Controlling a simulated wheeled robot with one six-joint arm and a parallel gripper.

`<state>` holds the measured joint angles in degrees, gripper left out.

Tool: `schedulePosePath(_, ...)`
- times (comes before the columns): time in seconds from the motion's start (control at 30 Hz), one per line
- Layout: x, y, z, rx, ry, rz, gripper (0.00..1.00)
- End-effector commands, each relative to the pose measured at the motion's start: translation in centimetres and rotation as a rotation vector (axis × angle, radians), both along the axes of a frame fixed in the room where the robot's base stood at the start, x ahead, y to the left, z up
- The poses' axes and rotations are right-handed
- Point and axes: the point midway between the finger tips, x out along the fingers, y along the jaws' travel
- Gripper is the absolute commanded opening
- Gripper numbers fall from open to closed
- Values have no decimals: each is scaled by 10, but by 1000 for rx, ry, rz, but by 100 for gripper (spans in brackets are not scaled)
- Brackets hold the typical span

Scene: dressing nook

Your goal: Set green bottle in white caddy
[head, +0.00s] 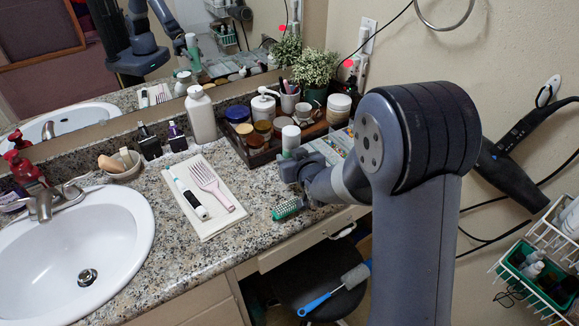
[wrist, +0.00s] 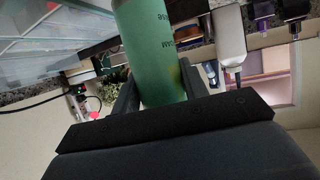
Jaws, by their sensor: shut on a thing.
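My gripper (head: 293,166) is above the front edge of the counter, shut on the green bottle (head: 291,138). In the head view its pale upper part stands above the fingers; the arm and fingers hide much of the rest. In the wrist view the green bottle (wrist: 148,50) fills the space between both fingers (wrist: 155,92), with dark lettering on its side. The white caddy (head: 532,262) is a wire rack at the lower right, apart from my gripper. Its lower part holds a green bin with small bottles.
A green-bristled brush (head: 288,208) lies near the counter's front edge, below my gripper. A dark tray (head: 258,158) of jars stands behind it. A hair dryer (head: 515,165) and cords hang on the right wall. A stool (head: 318,285) stands below the counter.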

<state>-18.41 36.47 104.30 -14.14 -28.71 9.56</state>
Motion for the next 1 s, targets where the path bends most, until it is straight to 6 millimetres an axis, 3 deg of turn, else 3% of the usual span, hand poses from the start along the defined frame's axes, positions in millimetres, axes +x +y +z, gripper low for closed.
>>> schedulePosePath(0.33,0,0,-37,0,0,-1,12)
schedulePosePath(0.73,0,0,-42,1,-3,-1,12)
schedulePosePath(0.77,0,0,-42,0,-1,-1,42)
schedulePosePath(1.0,0,0,-41,0,-1,-1,62)
